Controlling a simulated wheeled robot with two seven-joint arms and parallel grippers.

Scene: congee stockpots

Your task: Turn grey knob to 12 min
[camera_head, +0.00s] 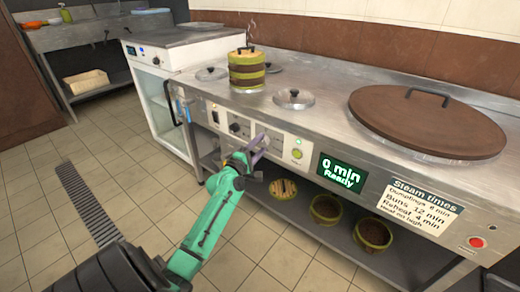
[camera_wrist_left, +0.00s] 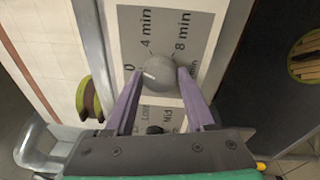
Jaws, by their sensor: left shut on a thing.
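The grey knob (camera_wrist_left: 159,73) is a round dial on a light panel in the left wrist view. Printed marks around it read "0", "4 min" and "8 min"; no 12 min mark can be made out. My left gripper (camera_head: 257,145) is at the stove's front panel in the head view. In the left wrist view its two purple fingers (camera_wrist_left: 160,80) are shut on the knob, one on each side. The green display (camera_head: 341,172) reads "0 min Ready". My right gripper is not in view.
A sign (camera_head: 421,207) lists steam times, with buns at 12 min. A red button (camera_head: 476,242), a green-lit button (camera_head: 297,154) and a black knob (camera_head: 234,127) share the front.

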